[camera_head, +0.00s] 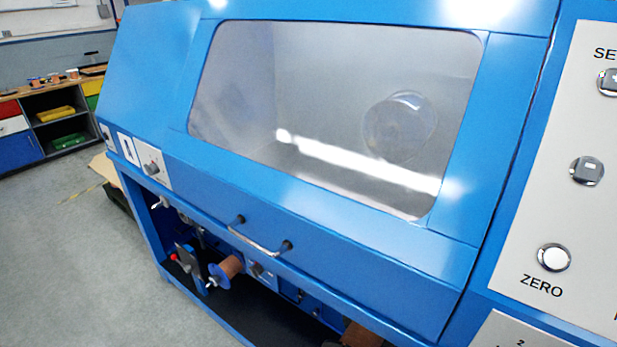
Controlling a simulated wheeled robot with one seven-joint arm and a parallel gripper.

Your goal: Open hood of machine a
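The blue machine (330,220) fills most of the head view. I cannot read a label that names it machine a. Its blue hood (180,138) has a large clear window (330,110) and looks closed. A round, clear shape (400,125) shows behind the window. A metal bar handle (258,243) is fixed at the hood's lower front edge, between two dark mounts. Nothing touches the handle. My gripper is not in view.
A panel with round buttons (554,257) stands at the right. Below the handle is an open bay with an orange-brown spool (228,268). Grey floor (60,240) is free at the left. A workbench with coloured drawers (50,118) stands at the far left.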

